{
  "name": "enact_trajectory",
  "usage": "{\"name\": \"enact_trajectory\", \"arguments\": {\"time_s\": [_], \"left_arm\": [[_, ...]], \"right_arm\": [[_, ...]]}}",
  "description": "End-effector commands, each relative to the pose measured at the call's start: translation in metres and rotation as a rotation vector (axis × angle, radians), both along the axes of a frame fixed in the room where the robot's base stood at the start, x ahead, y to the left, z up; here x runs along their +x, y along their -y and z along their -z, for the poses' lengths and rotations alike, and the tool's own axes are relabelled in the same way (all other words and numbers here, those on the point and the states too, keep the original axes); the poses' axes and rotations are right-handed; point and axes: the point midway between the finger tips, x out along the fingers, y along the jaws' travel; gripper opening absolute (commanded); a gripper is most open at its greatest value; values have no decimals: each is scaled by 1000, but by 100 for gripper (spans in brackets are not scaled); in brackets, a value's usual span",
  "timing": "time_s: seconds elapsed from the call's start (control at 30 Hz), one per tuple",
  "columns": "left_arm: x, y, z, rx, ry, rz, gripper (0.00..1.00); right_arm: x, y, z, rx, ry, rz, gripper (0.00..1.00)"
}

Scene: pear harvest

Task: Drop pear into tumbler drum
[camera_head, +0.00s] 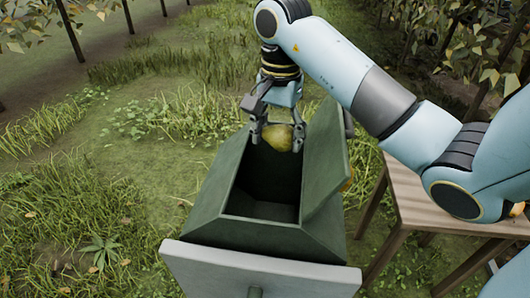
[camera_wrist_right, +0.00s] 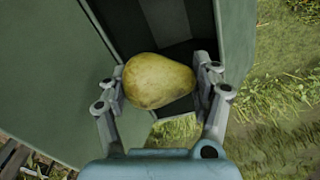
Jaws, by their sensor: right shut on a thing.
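A yellow-green pear (camera_head: 277,137) is gripped between the fingers of my right gripper (camera_head: 276,140), at the far end of the drum's opening. In the right wrist view the pear (camera_wrist_right: 158,81) sits between the two fingers of the right gripper (camera_wrist_right: 160,88), with the dark opening behind it. The green tumbler drum (camera_head: 240,232) has its top hatch open, and its inside looks empty where it shows. My left gripper does not show.
The drum's lid (camera_head: 326,158) stands raised along the right side of the opening. A grey panel (camera_head: 260,272) stands at the near end. A wooden table (camera_head: 425,205) is at the right, under my right arm. Grass lies open at the left, with thin trunks behind.

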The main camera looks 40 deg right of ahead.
Motion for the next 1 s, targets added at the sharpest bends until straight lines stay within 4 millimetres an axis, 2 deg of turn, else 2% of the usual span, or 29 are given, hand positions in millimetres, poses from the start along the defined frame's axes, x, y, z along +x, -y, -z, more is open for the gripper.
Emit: {"name": "enact_trajectory", "arguments": {"time_s": [0.23, 0.27, 0.47, 1.0], "left_arm": [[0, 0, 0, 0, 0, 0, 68], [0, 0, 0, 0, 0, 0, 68], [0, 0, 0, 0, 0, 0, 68], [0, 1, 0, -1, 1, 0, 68]], "right_arm": [[0, 0, 0, -1, 1, 0, 30], [0, 0, 0, -1, 1, 0, 68], [0, 0, 0, -1, 1, 0, 93], [0, 0, 0, 0, 0, 0, 93]]}}
